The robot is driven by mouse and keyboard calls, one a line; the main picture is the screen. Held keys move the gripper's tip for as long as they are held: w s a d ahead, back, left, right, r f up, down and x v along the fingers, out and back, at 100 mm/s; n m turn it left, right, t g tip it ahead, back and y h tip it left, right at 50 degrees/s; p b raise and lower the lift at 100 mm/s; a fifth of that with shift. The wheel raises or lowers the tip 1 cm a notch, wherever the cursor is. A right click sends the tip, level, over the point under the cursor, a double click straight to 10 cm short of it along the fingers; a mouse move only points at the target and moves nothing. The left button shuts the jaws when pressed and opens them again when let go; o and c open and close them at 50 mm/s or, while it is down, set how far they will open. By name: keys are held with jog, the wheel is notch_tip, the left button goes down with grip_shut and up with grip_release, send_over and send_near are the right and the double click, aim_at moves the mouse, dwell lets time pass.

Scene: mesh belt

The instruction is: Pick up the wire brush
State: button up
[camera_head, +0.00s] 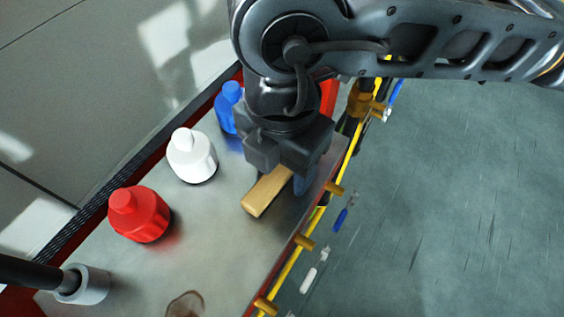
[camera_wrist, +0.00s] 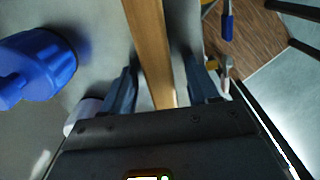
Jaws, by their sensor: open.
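The wire brush shows as a pale wooden bar (camera_head: 266,193) lying on the metal tabletop (camera_head: 225,235), close to its right edge. Its far end is hidden under my gripper in the head view, and I cannot see bristles. My gripper (camera_head: 286,172) is above the brush, pointing down. In the wrist view the wooden bar (camera_wrist: 148,45) runs lengthwise between the two open fingers of my gripper (camera_wrist: 162,85), with a gap on each side. I cannot tell how far the fingertips are above the tabletop.
A blue bottle (camera_head: 227,108), a white bottle (camera_head: 191,156) and a red bottle (camera_head: 139,214) stand left of the brush. Wooden pegs (camera_head: 304,242) and a yellow rail (camera_head: 290,262) line the right edge, with small tools hanging there.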

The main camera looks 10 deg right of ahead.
jog(key=shift+c, duration=0.4)
jog(key=c, duration=1)
jog(key=shift+r, duration=0.55)
jog(key=r, duration=0.1)
jog(key=d+r+b, duration=0.1)
jog(key=r, duration=0.1)
jog(key=shift+w+r, duration=0.1)
jog(key=shift+r, duration=0.05)
jog(key=d+r+b, duration=0.2)
jog(key=d+r, duration=0.4)
jog(key=d, duration=0.4)
jog(key=shift+s+d+r, duration=0.2)
jog(key=shift+d+r, duration=0.1)
